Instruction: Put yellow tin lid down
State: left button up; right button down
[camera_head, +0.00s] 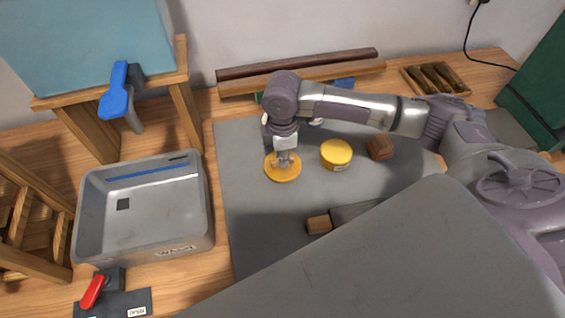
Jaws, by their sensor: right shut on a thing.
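The yellow tin lid (273,176) is a flat round disc over the grey mat (240,210), near the middle of the view. My right gripper (283,158) points down and is shut on the lid at its middle. The fingers cover part of the lid's top. I cannot tell whether the lid touches the mat or hangs slightly above it. A round yellow tin (337,154) with a pale label stands on the mat to the right of the lid, apart from it. My left gripper is not in view.
A grey metal tray (140,231) stands left of the mat. A brown wooden block (380,147) sits right of the tin. A wood-ended tool (319,224) lies nearer on the mat. Long wooden bars (300,80) lie behind. The mat left of the lid is clear.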

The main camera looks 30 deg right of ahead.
jog(key=shift+f, duration=2.05)
jog(key=shift+p, duration=0.3)
jog(key=c, duration=1.2)
grip_release()
jog(key=shift+f, duration=0.1)
jog(key=shift+o, duration=0.2)
notch_tip(320, 180, up, 12)
jog(key=shift+r+b, duration=0.15)
jog(key=shift+b, duration=0.45)
